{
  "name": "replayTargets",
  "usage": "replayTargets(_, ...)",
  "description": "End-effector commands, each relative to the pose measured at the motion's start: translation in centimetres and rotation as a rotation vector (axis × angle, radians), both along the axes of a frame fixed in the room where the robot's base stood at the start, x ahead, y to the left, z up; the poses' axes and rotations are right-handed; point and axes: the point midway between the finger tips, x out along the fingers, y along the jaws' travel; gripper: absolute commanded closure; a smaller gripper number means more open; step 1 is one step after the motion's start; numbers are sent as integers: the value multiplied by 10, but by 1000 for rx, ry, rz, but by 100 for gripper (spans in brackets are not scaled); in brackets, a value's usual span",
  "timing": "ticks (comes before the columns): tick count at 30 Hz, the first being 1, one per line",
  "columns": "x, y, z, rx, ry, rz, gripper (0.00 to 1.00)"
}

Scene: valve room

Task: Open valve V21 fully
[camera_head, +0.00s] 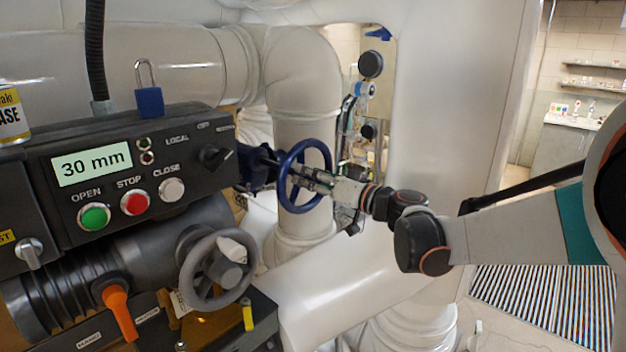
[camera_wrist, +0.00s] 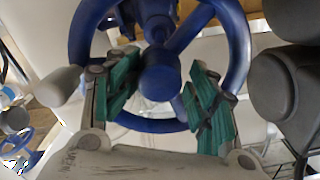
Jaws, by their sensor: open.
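A blue handwheel (camera_head: 331,162) stands upright at the end of a blue valve stem, right of the control box in the head view. My gripper (camera_head: 299,178) is at this wheel, reaching in from the right. In the wrist view the wheel's rim (camera_wrist: 240,55) and hub (camera_wrist: 160,78) fill the upper part. My gripper (camera_wrist: 164,95) is open there, its green-padded fingers on either side of the hub, with gaps showing. I cannot tell whether a finger touches a spoke or the rim. No V21 label is legible.
A dark control box (camera_head: 60,210) reads "30 mm" and has OPEN, STOP and CLOSE buttons. A blue padlock (camera_head: 149,102) sits on top. Below are a grey handwheel (camera_head: 190,270) and an orange lever (camera_head: 120,312). Large white pipes (camera_head: 305,75) surround the wheel.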

Motion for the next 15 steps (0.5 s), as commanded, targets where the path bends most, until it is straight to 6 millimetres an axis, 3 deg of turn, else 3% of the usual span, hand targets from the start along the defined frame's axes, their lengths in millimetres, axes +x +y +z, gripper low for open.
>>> replayTargets(5, -5, -4, -5, -9, -1, 2, 43)
replayTargets(15, -26, -32, -4, -7, 0, 0, 43)
